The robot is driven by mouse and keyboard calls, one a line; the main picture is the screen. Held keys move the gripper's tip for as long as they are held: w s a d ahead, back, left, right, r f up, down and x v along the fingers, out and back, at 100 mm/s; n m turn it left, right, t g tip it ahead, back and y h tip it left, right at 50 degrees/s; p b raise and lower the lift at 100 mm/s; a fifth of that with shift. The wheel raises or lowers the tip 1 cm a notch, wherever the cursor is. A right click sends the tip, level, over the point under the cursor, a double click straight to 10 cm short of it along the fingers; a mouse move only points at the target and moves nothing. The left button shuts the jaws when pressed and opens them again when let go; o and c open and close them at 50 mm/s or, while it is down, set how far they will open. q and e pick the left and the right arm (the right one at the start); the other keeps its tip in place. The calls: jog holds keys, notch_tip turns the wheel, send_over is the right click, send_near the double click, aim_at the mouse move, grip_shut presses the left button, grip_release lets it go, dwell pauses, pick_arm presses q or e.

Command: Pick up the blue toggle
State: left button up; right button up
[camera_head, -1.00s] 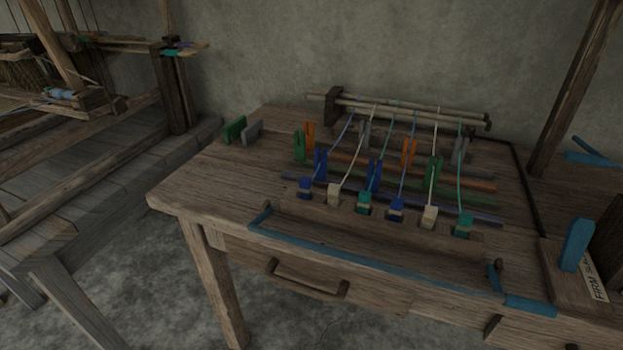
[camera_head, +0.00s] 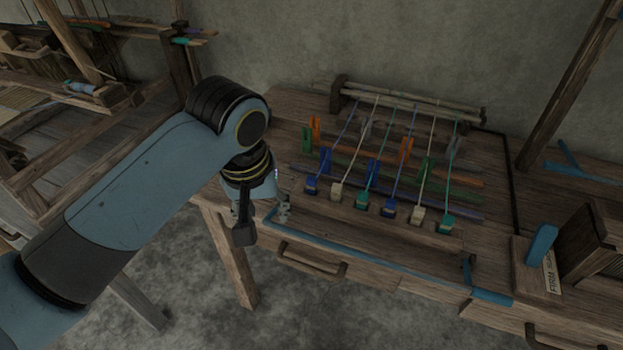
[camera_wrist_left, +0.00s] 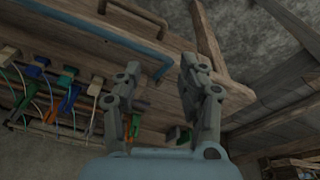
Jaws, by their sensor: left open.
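Small blocks in blue, cream and green hang on cords in a row on the wooden table. Two are blue: the left-end block (camera_head: 312,186) and one farther right (camera_head: 389,207). Which blue piece is the toggle, I cannot tell for sure. In the left wrist view a blue block (camera_wrist_left: 107,101) shows beside a finger and another (camera_wrist_left: 35,70) lies farther left. Blue forked pegs (camera_head: 326,160) stand behind the row. My left gripper (camera_head: 261,213) is open and empty, pointing down by the table's front left corner, left of the row; its fingers (camera_wrist_left: 162,65) are apart. My right gripper is out of view.
A blue rail (camera_head: 370,261) edges the table front above a drawer handle (camera_head: 312,262). A rack with rods (camera_head: 415,102) stands at the back. A blue upright lever (camera_head: 541,243) stands on a labelled box at right. A loom stands at left.

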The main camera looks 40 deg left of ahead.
aim_at(312, 179)
pick_arm(q)
jog(key=w+a+r+n+g, duration=0.1)
jog(key=w+r+n, duration=0.1)
jog(key=w+n, duration=0.55)
jog(key=w+a+r+n+g, duration=0.1)
jog(key=w+r+n, duration=0.1)
jog(key=w+n, duration=0.5)
jog(key=shift+m+h, duration=0.4)
jog(key=shift+m, duration=0.25)
jog(key=f, duration=0.6)
jog(key=w+f, duration=0.1)
jog(key=f, duration=0.3)
jog(key=shift+d, duration=0.15)
jog(key=shift+c, duration=0.5)
jog(key=c, duration=0.7)
